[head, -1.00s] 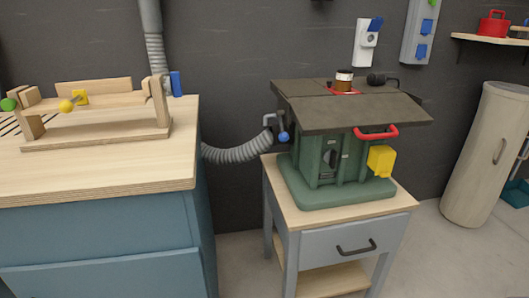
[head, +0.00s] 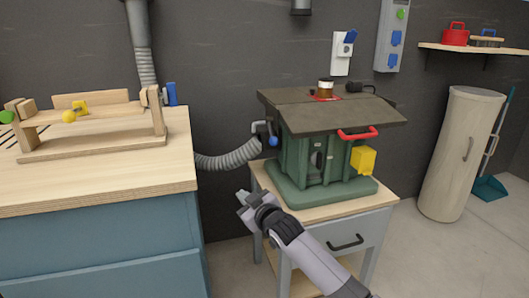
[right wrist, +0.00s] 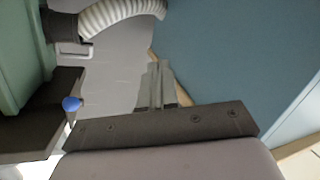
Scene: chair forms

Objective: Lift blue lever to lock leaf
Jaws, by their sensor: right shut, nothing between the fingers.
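The green machine (head: 320,170) has a dark flat top (head: 330,118), and its left edge has a small lever with a blue knob (head: 273,141). The blue knob (right wrist: 72,104) also shows in the right wrist view, beside the dark top's edge. My right gripper (head: 243,199) is shut and empty, below and to the left of the lever, apart from it. Its fingers (right wrist: 158,85) are together in the right wrist view, with the knob to their left. My left gripper is not in view.
A grey hose (head: 228,158) runs between the bench and the machine. The wooden bench (head: 100,185) stands at left, with a blue piece (head: 171,94) at its back corner. A wooden stand (head: 330,210) with a drawer carries the machine. A yellow box (head: 363,160) sits at its right.

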